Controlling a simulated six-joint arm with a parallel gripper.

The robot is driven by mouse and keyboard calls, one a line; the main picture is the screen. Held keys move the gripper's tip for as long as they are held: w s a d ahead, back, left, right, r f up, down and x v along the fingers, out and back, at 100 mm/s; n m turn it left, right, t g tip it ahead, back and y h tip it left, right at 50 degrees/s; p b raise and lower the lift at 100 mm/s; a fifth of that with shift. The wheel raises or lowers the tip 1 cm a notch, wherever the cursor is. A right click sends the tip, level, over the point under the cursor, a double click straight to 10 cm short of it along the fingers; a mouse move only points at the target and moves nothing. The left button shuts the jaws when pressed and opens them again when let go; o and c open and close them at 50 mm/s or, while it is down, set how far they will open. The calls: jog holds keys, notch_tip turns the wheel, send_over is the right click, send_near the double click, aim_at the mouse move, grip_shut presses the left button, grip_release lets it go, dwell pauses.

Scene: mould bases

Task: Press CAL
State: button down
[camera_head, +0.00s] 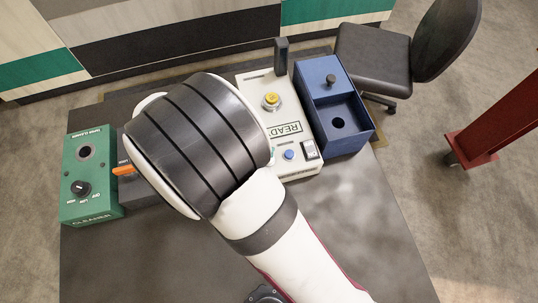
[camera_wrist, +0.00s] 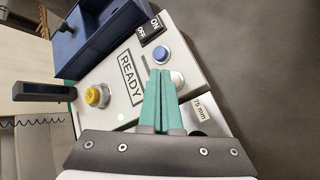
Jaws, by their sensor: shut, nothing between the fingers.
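A white device (camera_head: 290,165) marked READY stands in the middle of the table; it also shows in the wrist view (camera_wrist: 115,105). It carries a blue button (camera_wrist: 163,55), a white button (camera_wrist: 177,78) and a yellow knob (camera_wrist: 96,95). I cannot read a CAL label on any of them. My gripper (camera_wrist: 160,72) has its two teal fingers shut together and empty. In the wrist view, the tips appear just below the blue button and beside the white one, which they partly cover. I cannot tell whether they touch. My arm hides the device's left side in the head view.
An ON/OFF switch (camera_wrist: 152,29) sits beside the blue button. A dark upright handle (camera_head: 281,55) rises at the device's back. A blue box (camera_head: 352,137) stands close on the right, and a green cleaner unit (camera_head: 88,205) on the left. The table front right is clear.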

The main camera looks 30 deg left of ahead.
jog(key=shift+f, duration=0.1)
jog(key=shift+f, duration=0.35)
jog(key=shift+f, duration=0.3)
dwell(0.5)
dwell(0.3)
jog(key=shift+r, duration=0.75)
jog(key=shift+r, duration=0.1)
jog(key=shift+r, duration=2.4)
